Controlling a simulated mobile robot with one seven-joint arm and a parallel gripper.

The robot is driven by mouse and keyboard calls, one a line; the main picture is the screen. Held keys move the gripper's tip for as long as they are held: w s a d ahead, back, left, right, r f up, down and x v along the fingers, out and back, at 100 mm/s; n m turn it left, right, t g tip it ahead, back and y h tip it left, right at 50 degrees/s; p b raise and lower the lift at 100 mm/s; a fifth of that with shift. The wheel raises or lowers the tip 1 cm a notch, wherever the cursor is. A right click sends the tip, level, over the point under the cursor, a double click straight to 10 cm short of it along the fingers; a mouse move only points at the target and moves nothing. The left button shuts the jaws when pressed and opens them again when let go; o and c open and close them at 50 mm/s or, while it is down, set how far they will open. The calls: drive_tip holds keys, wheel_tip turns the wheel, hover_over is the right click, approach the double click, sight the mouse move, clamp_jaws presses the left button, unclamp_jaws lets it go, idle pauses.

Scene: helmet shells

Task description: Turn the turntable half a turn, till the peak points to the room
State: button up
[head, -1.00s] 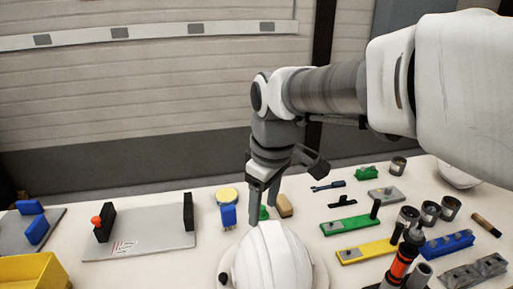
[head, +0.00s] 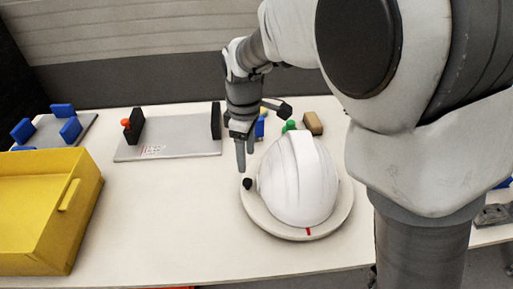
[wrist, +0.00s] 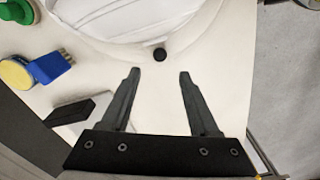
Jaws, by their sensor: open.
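The white helmet shell (head: 298,180) sits on the round pale turntable (head: 335,222), its raised ridge running from back to front. I cannot make out the peak clearly. The turntable has a red mark (head: 308,232) on its near edge and a black knob (head: 247,183) at its left rim. My gripper (head: 245,164) is open and empty, fingers pointing down, just behind the knob and left of the shell. In the wrist view, the knob (wrist: 160,54) lies just beyond the gap between my fingertips (wrist: 159,72), apart from both. The shell (wrist: 140,15) is partly cut off there.
A grey plate (head: 180,146) with black uprights stands at the back left. A yellow bin (head: 45,215) is at the left edge. Blue, green and tan pieces (head: 313,123) lie behind the turntable. The table between bin and turntable is clear. My arm hides the right side.

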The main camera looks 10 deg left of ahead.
sight(247, 180)
wheel_tip(247, 180, down, 9)
drive_tip(key=shift+r+b, duration=0.1)
drive_tip(key=shift+b, duration=0.55)
clamp_jaws()
idle(1.0)
